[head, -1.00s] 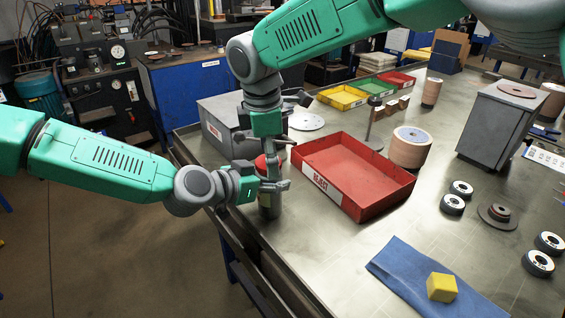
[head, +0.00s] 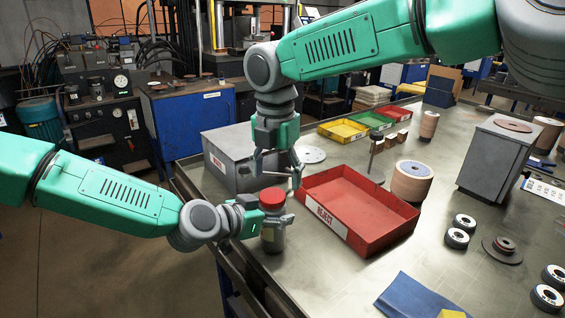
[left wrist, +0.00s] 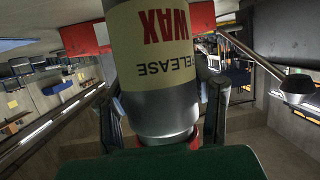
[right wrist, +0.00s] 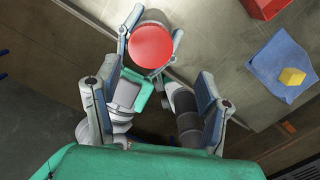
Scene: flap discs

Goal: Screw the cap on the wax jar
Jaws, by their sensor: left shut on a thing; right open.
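The wax jar (head: 272,238) stands upright at the table's near left edge, with the red cap (head: 272,197) on its top. My left gripper (head: 276,219) is shut around the jar's upper part, just below the cap. The left wrist view shows the jar's "WAX RELEASE" label (left wrist: 155,45) upside down, close between the fingers. My right gripper (head: 279,172) is open and empty, above and behind the cap, apart from it. In the right wrist view the cap (right wrist: 150,48) lies beyond the open fingers (right wrist: 156,85). How tightly the cap sits cannot be told.
A red reject tray (head: 390,238) lies just right of the jar. A grey box (head: 228,160) stands behind it. A blue cloth (head: 405,298) with a yellow block (head: 452,314) lies at the front. Several discs and rolls occupy the table's right side.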

